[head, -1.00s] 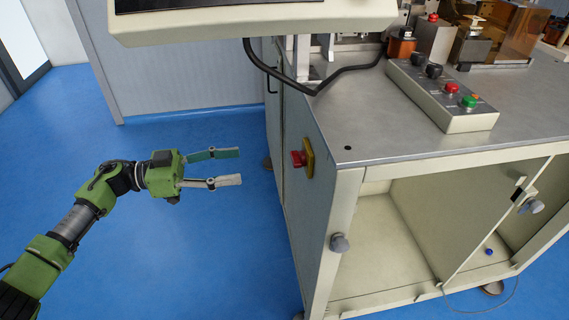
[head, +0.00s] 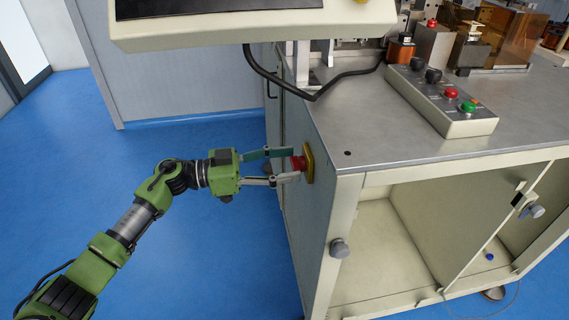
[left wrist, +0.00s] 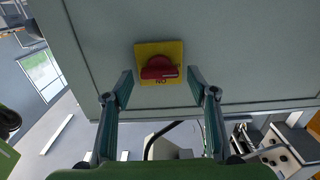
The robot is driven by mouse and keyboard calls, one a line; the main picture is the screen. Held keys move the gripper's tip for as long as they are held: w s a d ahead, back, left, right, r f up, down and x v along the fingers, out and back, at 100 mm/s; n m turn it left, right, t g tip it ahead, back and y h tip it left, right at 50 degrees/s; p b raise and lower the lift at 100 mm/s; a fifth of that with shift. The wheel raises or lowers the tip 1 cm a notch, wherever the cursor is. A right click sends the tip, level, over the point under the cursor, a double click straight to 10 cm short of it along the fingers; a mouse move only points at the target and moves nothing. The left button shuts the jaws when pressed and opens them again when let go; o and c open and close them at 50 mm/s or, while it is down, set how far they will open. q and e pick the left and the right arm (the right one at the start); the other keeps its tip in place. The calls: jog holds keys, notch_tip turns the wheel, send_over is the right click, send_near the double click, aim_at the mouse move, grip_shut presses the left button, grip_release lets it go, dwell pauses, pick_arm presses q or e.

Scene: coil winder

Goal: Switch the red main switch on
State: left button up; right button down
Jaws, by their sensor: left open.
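The red main switch (head: 298,163) sits on a yellow plate (head: 308,164) on the left side wall of the machine cabinet. In the left wrist view the red knob (left wrist: 159,68) is on its yellow square plate (left wrist: 172,49), with lettering at the plate's lower edge that seems to read "ON" upside down. My left gripper (head: 286,165) is open, its two fingers at either side of the knob in the head view. In the left wrist view the fingertips (left wrist: 160,77) stand apart left and right of the knob, with visible gaps. My right gripper is not in view.
A control box (head: 440,97) with red and green buttons stands on the metal top (head: 375,125). A monitor housing (head: 255,24) overhangs at the top, with a black cable below it. The cabinet's front is open. Blue floor (head: 200,265) lies clear left of the cabinet.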

pick_arm(q)
jog(key=shift+c, duration=0.4)
jog(key=c, duration=1)
jog(key=shift+c, duration=0.2)
